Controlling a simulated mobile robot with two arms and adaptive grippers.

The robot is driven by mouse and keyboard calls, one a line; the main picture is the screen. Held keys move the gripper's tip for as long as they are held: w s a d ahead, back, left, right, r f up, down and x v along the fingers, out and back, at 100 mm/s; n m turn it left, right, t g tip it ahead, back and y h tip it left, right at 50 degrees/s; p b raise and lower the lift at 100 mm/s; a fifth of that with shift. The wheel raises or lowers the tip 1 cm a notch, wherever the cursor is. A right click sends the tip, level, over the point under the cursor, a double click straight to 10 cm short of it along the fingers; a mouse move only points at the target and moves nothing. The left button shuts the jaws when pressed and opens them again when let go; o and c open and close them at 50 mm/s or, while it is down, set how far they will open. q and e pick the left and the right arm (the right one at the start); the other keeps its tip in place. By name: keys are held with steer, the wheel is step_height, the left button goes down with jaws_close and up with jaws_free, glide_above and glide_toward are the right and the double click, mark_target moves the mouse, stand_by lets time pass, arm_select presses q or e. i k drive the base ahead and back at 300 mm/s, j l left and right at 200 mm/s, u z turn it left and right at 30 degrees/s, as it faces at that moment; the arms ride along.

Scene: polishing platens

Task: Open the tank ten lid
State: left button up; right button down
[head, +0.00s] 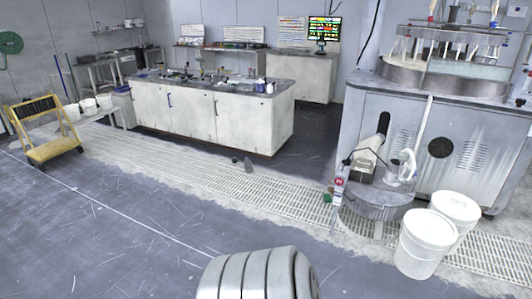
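I see no tank marked ten and no lid that I can tell is its lid. Neither of my grippers shows in the head view. A large grey polishing machine (408,145) stands at the right, with a round metal basin (450,77) on top. Two white buckets (424,246) stand on the floor in front of it; their tops look pale, and I cannot tell whether they are covered.
A white cabinet bench (190,112) with small items on top stands at the back centre. A yellow cart (50,143) is at the left. A pale floor grating (200,172) crosses the room. The dark floor (130,230) at front left is clear.

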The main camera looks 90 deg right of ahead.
mark_target(369, 194)
steer(key=z, duration=3.7)
steer(key=i+l, duration=0.15)
steer(key=i, duration=0.3)
